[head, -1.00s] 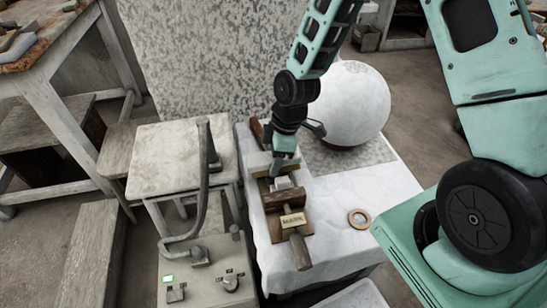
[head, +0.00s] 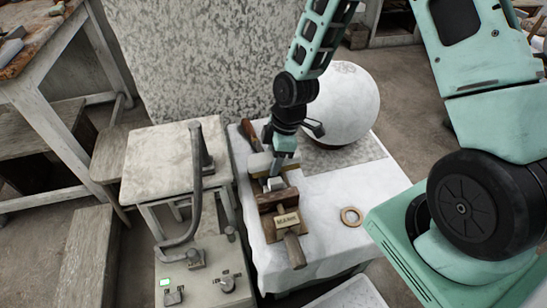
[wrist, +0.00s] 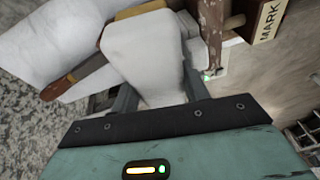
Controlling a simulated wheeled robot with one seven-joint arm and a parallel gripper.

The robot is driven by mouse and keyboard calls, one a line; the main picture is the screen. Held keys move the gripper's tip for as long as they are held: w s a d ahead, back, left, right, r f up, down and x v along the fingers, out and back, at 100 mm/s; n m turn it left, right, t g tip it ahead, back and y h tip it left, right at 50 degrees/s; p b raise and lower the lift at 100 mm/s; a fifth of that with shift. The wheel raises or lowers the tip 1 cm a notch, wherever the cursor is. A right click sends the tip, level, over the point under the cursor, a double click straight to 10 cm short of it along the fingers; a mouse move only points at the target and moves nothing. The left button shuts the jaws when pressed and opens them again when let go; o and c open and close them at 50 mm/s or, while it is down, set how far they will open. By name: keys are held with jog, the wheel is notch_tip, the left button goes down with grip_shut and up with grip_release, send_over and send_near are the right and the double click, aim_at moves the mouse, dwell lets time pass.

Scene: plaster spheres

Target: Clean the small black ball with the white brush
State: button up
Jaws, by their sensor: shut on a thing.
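My gripper (head: 283,158) is over the left part of the white-covered table, above a wooden clamp-like piece (head: 279,200). In the wrist view my gripper (wrist: 158,92) is shut on a pale whitish block (wrist: 145,50). A large white sphere (head: 345,100) rests on a speckled mat (head: 335,155) to the right of my gripper.
A brown-handled tool (wrist: 70,85) lies beside the held block. A tan ring (head: 351,216) lies on the white cloth (head: 330,195), with free cloth around it. A small stool (head: 160,155) and a switch box (head: 200,278) with a bent lever stand left.

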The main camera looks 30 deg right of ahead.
aim_at(259, 158)
jog(key=shift+w+a+f, duration=0.1)
jog(key=shift+w+a, duration=0.1)
jog(key=shift+a, duration=0.45)
jog(key=shift+w+a+f, duration=0.1)
jog(key=shift+w+a, duration=0.1)
jog(key=shift+a, duration=0.5)
jog(key=shift+w+a+f, duration=0.1)
jog(key=shift+w+a, duration=0.1)
jog(key=shift+a, duration=0.45)
jog(key=shift+d, duration=0.1)
jog(key=shift+s+d+r, duration=0.15)
jog(key=shift+d, duration=0.25)
jog(key=shift+s+d+r, duration=0.1)
jog(key=shift+d, duration=0.25)
jog(key=shift+s+d+r+p, duration=0.1)
jog(key=shift+s+d+p, duration=0.2)
jog(key=shift+d, duration=0.35)
jog(key=shift+s+d+p, duration=0.1)
jog(key=shift+d+p, duration=0.25)
jog(key=shift+d, duration=0.25)
jog(key=shift+w+a+f+b, duration=0.1)
jog(key=shift+w+a, duration=0.1)
jog(key=shift+a, duration=0.5)
jog(key=shift+w+a+f+b, duration=0.15)
jog(key=shift+w+a, duration=0.1)
jog(key=shift+a, duration=0.45)
jog(key=shift+w+a+f+b, duration=0.1)
jog(key=shift+w+a, duration=0.1)
jog(key=shift+a, duration=0.5)
jog(key=shift+r, duration=0.1)
